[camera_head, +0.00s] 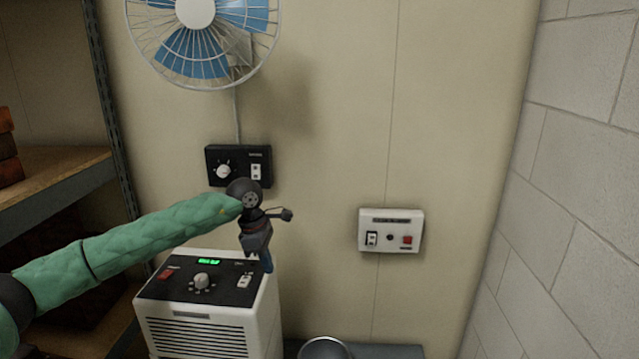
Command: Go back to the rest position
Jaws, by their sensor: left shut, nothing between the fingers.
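My left arm comes in from the left in a green padded sleeve. My left gripper (267,264) points down, shut and empty, at the back right edge of the white machine's dark top panel. Whether the fingertips touch the machine I cannot tell. My right gripper is not in view.
The white machine (210,335) has a knob, switches and a green display. A black control box (239,165) and a blue-bladed fan (200,45) are on the wall behind. A white switch box (391,231) hangs to the right. Shelving (55,185) stands left; a block wall (580,170) bounds the right.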

